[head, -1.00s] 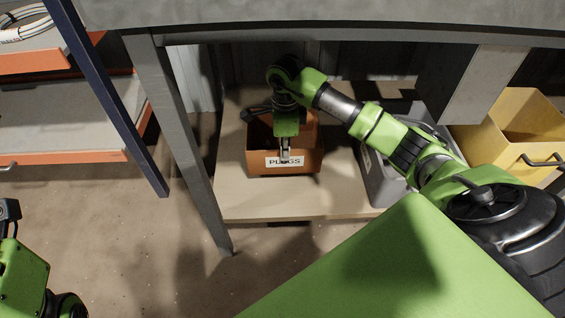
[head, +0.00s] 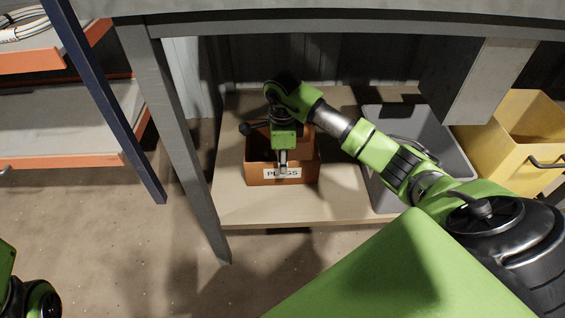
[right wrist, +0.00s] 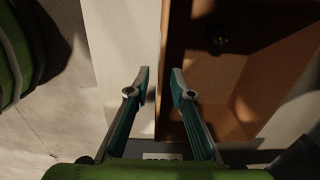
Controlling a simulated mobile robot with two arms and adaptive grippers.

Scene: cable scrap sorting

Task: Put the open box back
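The open orange-brown box (head: 255,173), labelled "PLUGS", sits upright on the low wooden shelf (head: 240,210) under the bench. My right gripper (head: 283,168) reaches down at the box's front, its fingers partly covering the label. In the right wrist view my right gripper (right wrist: 160,78) has its fingers apart. One finger is on the box's inner side, the other over the pale shelf. The box (right wrist: 215,75) shows its inside, with a small dark round thing near the top. Whether a finger touches the wall is unclear. My left gripper is out of view; only part of that arm shows.
A grey bin (head: 378,190) stands on the shelf right of the box, partly behind my right arm. A yellow bin (head: 505,160) is further right. A grey bench leg (head: 180,145) rises left of the box. An orange-edged rack (head: 70,161) stands at the left.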

